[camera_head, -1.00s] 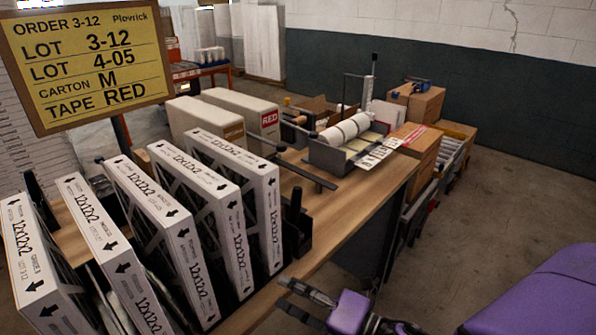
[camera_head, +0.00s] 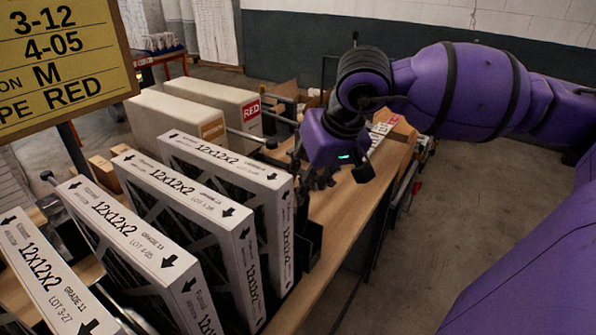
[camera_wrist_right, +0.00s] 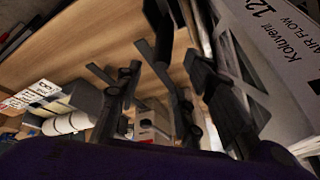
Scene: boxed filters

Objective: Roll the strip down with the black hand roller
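White filters (camera_head: 228,160) stand on edge in a row, marked 12x12x2 with arrows. I cannot make out the strip on any of them. My left gripper is out of view.
Two long pale boxes (camera_head: 180,115) stand behind the filters, one with a red RED label (camera_head: 251,109). An order board (camera_head: 62,60) hangs at upper left. White rolls (camera_wrist_right: 65,123) and printed labels (camera_wrist_right: 30,95) lie farther along the bench. Bare wood (camera_head: 345,213) lies right of the filters.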

